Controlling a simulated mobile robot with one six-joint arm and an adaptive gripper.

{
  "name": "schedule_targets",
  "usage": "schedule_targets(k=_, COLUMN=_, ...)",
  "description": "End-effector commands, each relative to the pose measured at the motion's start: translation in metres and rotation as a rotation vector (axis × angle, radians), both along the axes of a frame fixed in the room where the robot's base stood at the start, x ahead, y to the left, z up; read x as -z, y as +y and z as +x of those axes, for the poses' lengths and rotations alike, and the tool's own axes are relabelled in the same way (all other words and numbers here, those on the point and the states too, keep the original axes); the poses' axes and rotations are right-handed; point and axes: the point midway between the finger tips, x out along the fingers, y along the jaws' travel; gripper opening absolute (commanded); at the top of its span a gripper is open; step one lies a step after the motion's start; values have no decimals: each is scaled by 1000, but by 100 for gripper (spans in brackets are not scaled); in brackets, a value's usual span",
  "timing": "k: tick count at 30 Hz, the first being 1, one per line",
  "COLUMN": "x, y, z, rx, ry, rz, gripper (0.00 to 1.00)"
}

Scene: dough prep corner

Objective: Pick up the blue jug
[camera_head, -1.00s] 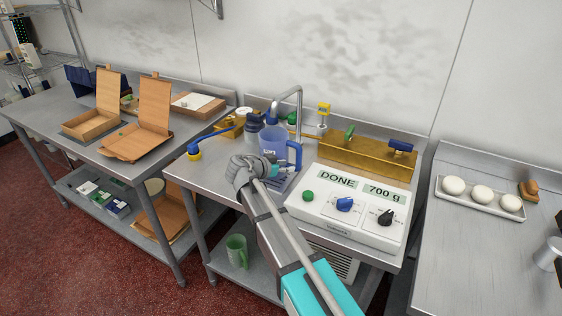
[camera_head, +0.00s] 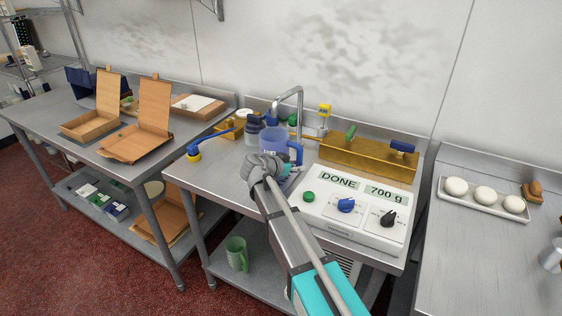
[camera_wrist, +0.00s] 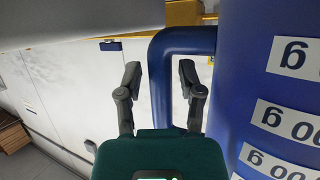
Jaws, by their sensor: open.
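The blue jug (camera_head: 272,138) stands upright at the back of the middle steel counter, by the tap, with its handle (camera_head: 298,149) on the right. In the wrist view the jug's blue wall (camera_wrist: 240,90) with white measure labels fills the right side. My gripper (camera_wrist: 160,73) is open, its two dark fingers on either side of the handle's upright bar. The right finger lies in the gap between handle and jug wall. I cannot tell whether either finger touches. In the head view my arm hides the jug's lower part, and the fingertips (camera_head: 287,172) are hard to make out.
The white scale unit (camera_head: 352,205) reading "DONE 700 g" is close right of my gripper. A green mug (camera_head: 236,252) stands on the lower shelf.

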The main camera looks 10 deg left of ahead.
Motion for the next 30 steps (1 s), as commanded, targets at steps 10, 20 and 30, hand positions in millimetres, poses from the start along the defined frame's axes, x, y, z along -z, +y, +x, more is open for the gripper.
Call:
schedule_targets(k=10, x=4, y=-7, z=8, rx=-1, ry=0, rz=0, gripper=49)
schedule_targets(k=20, x=4, y=-8, z=8, rx=0, ry=0, rz=0, gripper=49)
schedule_targets(k=30, x=4, y=-8, z=8, rx=1, ry=0, rz=0, gripper=0)
